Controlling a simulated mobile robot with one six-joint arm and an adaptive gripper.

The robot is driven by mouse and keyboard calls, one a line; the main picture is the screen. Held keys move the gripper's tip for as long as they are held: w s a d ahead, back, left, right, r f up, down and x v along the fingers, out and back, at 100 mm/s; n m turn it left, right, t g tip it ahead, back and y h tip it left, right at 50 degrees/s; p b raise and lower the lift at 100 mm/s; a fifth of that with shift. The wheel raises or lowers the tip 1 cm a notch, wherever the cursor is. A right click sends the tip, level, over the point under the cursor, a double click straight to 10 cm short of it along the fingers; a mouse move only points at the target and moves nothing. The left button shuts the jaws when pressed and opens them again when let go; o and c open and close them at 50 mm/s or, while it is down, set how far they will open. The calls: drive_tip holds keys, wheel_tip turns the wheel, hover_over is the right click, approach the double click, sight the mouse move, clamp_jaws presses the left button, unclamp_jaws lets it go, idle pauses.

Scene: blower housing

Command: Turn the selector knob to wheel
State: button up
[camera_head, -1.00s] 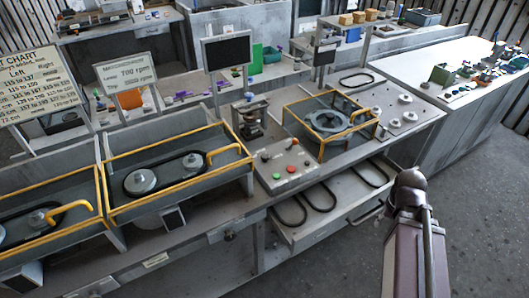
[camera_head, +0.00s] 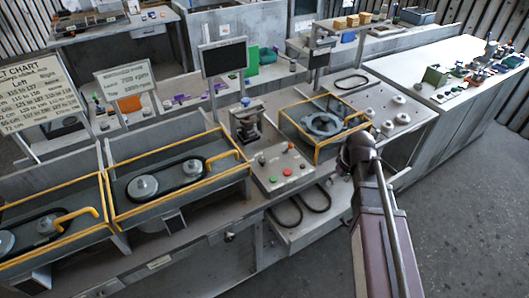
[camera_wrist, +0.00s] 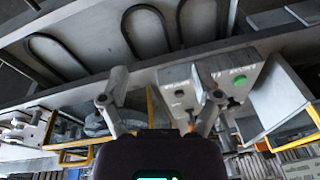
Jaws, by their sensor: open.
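The control panel (camera_head: 277,164) is a grey sloped box on the front of the bench, with a red and a green button on its face. A small dark knob (camera_head: 262,160) stands at its upper left; I cannot read its pointer or labels. In the wrist view the panel (camera_wrist: 211,74) appears turned over, right of centre, its green button (camera_wrist: 238,80) in plain sight and its lower part behind a finger. My gripper (camera_wrist: 160,98) is open and empty, its fingers spread, the right one overlapping the panel in the picture. In the head view my arm hides the gripper.
An open drawer (camera_head: 318,222) with black belts lies below the bench, partly behind my arm. A yellow-framed guard (camera_head: 318,158) encloses a round housing right of the panel. A dark screen (camera_head: 224,58) on a post stands behind. The floor at right is clear.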

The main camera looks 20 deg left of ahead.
drive_tip(key=w+a+r+n+y+p, duration=0.1)
drive_tip(key=w+a+r+n+p, duration=0.15)
drive_tip(key=a, duration=0.45)
drive_tip(key=w+a+r+n+y+p, duration=0.1)
drive_tip(key=w+a+r+n, duration=0.2)
drive_tip(key=a, duration=0.3)
drive_tip(key=n+p, duration=0.2)
drive_tip(key=n, duration=0.2)
approach(263, 159)
drive_tip(key=d+v, duration=0.1)
drive_tip(key=v, duration=0.4)
drive_tip(key=shift+a+f+y, duration=0.2)
drive_tip(key=shift+a+y, duration=0.05)
drive_tip(key=shift+y, duration=0.15)
drive_tip(key=shift+f, duration=0.1)
drive_tip(key=b+x, duration=1.3)
drive_tip(key=shift+f, duration=0.3)
clamp_jaws()
